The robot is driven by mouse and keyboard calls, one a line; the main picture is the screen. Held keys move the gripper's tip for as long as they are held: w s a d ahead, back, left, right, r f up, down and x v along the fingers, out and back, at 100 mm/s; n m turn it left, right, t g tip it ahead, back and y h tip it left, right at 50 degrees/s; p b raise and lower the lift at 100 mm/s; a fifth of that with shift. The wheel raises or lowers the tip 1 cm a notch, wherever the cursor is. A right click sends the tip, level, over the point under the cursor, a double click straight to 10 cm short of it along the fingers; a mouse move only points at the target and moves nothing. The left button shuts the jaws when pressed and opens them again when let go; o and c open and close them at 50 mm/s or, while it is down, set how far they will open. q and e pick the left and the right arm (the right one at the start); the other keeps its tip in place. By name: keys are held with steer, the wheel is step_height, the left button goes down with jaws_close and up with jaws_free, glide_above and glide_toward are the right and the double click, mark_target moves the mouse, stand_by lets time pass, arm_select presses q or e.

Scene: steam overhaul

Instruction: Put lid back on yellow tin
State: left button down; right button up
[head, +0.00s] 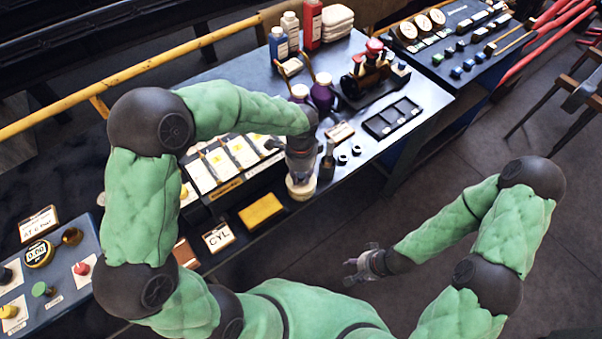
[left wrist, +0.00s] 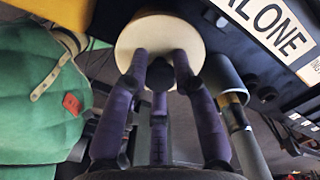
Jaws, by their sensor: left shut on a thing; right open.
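My left gripper (head: 301,180) points down near the front edge of the bench and is shut on a dark knob on a round cream lid (head: 302,190). In the left wrist view the fingers (left wrist: 160,70) close around the knob, and the pale lid (left wrist: 135,42) lies just beyond them. A pale round body shows around the lid's place in the head view; I cannot tell whether it is the yellow tin or only the lid, nor whether the lid is seated. My right gripper (head: 365,266) is open and empty, low over the floor.
A yellow block (head: 261,209) and a CYL card (head: 218,237) lie left of the left gripper. A slim dark bottle (head: 327,162) stands close on its right. Purple jars (head: 322,94), a model locomotive (head: 370,72) and a black tray (head: 393,117) stand further back.

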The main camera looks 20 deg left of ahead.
arm_select(q)
steer(key=shift+c, duration=2.2)
jaws_free()
steer(key=shift+r, duration=0.15)
steer(key=shift+r+p, duration=2.9)
steer(key=shift+r, duration=0.5)
jaws_close()
steer(key=shift+f+b, duration=1.65)
steer(key=shift+f, duration=0.95)
